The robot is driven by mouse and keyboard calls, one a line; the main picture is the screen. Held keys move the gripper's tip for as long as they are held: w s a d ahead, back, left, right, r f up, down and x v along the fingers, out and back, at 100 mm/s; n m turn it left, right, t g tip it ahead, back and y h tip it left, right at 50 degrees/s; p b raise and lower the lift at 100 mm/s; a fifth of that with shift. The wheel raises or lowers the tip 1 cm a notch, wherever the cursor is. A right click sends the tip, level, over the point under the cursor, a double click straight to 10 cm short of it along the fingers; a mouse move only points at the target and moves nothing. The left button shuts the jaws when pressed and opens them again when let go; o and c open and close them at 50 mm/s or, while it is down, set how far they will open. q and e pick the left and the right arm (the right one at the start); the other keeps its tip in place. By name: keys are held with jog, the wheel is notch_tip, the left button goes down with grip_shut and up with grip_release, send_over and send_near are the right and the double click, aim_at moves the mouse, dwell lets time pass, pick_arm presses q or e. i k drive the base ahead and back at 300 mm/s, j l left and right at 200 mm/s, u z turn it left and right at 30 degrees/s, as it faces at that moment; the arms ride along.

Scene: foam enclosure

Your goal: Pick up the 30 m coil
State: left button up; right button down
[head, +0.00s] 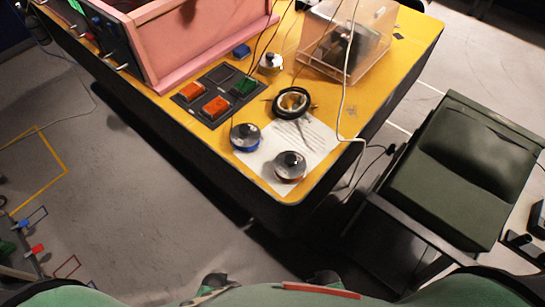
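Several round pieces that could be coils are on the yellow table (395,75); no length marking is readable, so I cannot tell which is the 30 m one. A black ring-shaped coil (292,103) with a pale inside lies near the middle. A grey disc with a dark knob and blue edge (245,137) sits at the sheet's left edge. A similar disc with a reddish edge (290,167) sits near the front corner. A silver disc (271,64) lies farther back. Neither gripper can be made out; only green and dark parts of my body show at the bottom.
A white printed sheet (310,140) lies under the front pieces. A dark tray (205,112) holds orange and green blocks. A pink foam enclosure (195,50) and clear box (372,28) stand behind. Thin cables hang across the table. A dark green chair (465,165) stands right.

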aim_at(245, 137)
jog(key=k+l+u, duration=0.1)
jog(key=l+u, duration=0.15)
jog(key=l, duration=0.15)
jog(key=k+l+u, duration=0.1)
jog(key=l+u, duration=0.15)
jog(key=k+l+u, duration=0.25)
jog(key=l, duration=0.2)
jog(key=k+l+u, duration=0.1)
jog(key=l+u, duration=0.15)
jog(key=l, duration=0.1)
